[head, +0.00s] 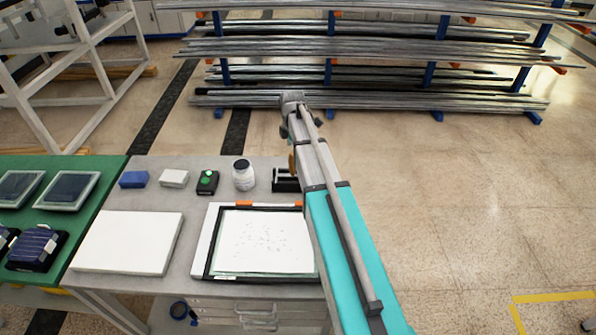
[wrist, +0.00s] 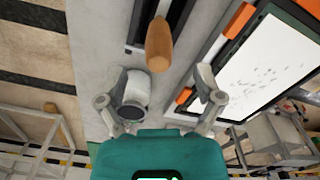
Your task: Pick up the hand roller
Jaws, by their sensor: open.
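The hand roller shows its tan wooden handle (wrist: 159,46) at the top middle of the wrist view, pointing toward my gripper. Its far end runs into a dark holder (wrist: 176,18) at the top edge. In the head view the dark holder (head: 284,184) is at the table's right side, and the handle (head: 291,162) is partly hidden by my arm. My gripper (wrist: 162,84) is open and empty, its fingers spread either side of the handle's line and short of its near end.
A white jar (head: 243,176) stands left of the holder; in the wrist view the jar (wrist: 136,88) is close to the left finger. A framed white sheet (head: 262,244) lies in front. A green-and-black box (head: 207,182) and a white board (head: 128,242) are further left.

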